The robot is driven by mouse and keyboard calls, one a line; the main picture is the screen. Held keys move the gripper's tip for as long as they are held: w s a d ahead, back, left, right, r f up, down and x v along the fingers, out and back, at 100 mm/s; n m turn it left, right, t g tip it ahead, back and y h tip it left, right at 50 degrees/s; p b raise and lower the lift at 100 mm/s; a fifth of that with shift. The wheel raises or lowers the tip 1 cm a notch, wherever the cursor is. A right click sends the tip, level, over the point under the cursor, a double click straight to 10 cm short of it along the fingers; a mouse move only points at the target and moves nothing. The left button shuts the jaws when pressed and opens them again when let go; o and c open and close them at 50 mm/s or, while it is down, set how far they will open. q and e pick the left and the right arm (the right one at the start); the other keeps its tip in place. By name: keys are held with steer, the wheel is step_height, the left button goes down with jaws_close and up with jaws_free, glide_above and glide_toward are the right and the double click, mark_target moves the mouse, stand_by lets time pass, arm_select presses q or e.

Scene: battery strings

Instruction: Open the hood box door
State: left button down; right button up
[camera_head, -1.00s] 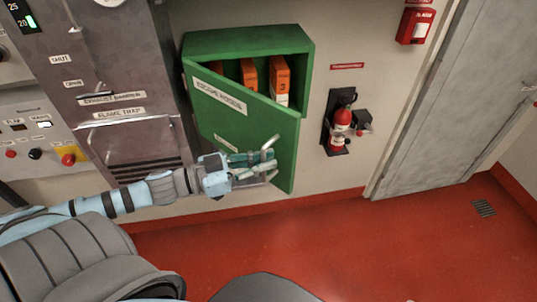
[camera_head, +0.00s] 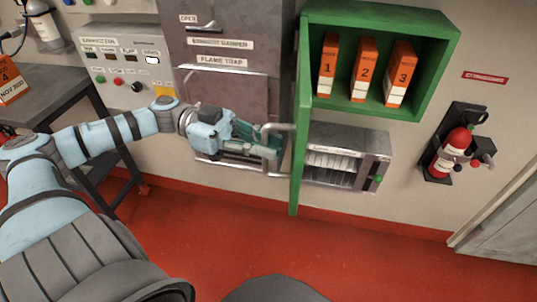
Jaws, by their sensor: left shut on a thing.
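The green hood box (camera_head: 447,58) is fixed to the wall at the upper right. Its interior is exposed, and several orange-and-white boxes (camera_head: 365,72) labelled 1, 2 and 3 stand in it. Its green door (camera_head: 299,140) is swung wide open on the left side and shows almost edge-on. A light metal handle (camera_head: 281,127) is on the door's left-facing side. My left gripper (camera_head: 268,141) is at this handle, left of the door, and is shut on it; the exact contact is partly hidden by the fingers. My right gripper is not in view.
A grey metal unit (camera_head: 362,141) is on the wall under the box. A fire extinguisher (camera_head: 452,148) hangs at the right. The flame trap cabinet (camera_head: 222,82) stands behind my gripper. A dark table (camera_head: 62,92) is at the left. Red floor (camera_head: 370,255) is clear in front.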

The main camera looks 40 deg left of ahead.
arm_select(q)
steer(key=shift+s+a, duration=0.1)
steer(key=shift+a, duration=0.1)
steer(key=c, duration=1.7)
jaws_free()
